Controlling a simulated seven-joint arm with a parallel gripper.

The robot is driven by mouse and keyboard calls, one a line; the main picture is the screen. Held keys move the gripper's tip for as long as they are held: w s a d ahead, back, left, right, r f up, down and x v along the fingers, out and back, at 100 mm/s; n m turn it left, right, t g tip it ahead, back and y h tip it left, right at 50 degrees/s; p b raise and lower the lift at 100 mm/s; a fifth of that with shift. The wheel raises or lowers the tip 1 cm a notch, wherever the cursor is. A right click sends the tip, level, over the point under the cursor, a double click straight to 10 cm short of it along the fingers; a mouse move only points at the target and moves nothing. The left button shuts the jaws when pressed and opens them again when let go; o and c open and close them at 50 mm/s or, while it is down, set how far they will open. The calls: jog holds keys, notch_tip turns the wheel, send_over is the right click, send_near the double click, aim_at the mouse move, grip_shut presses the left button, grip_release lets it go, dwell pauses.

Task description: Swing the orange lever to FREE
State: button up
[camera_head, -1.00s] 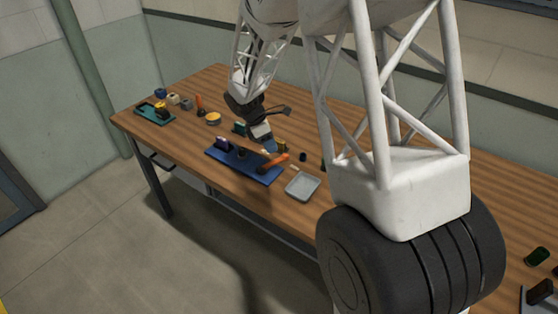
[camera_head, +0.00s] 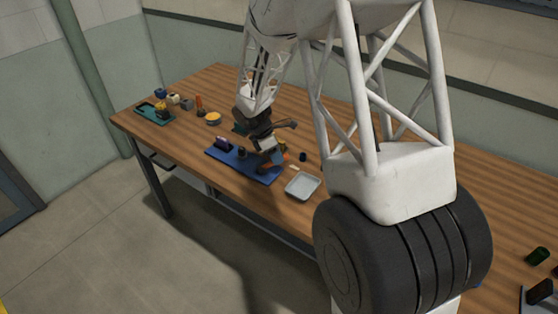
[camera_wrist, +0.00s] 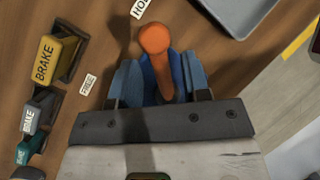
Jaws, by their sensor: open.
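The orange lever (camera_wrist: 155,42) shows in the wrist view, its round knob up and its shaft running down between the two blue fingers of my gripper (camera_wrist: 162,82). The fingers stand apart on either side of the shaft; whether either touches it I cannot tell. In the head view my gripper (camera_head: 272,162) is over the right end of the blue base plate (camera_head: 224,153) and hides most of the lever. A white label (camera_wrist: 140,8) reading "HO…" lies beyond the knob; its rest is cut off.
A grey tray (camera_head: 302,186) stands right of the plate; it also shows in the wrist view (camera_wrist: 238,12). Yellow (camera_wrist: 55,60) and grey (camera_wrist: 38,110) blocks marked BRAKE stand left of my gripper.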

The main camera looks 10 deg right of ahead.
jog(key=shift+x, duration=1.4)
jog(key=shift+c, duration=0.2)
grip_shut()
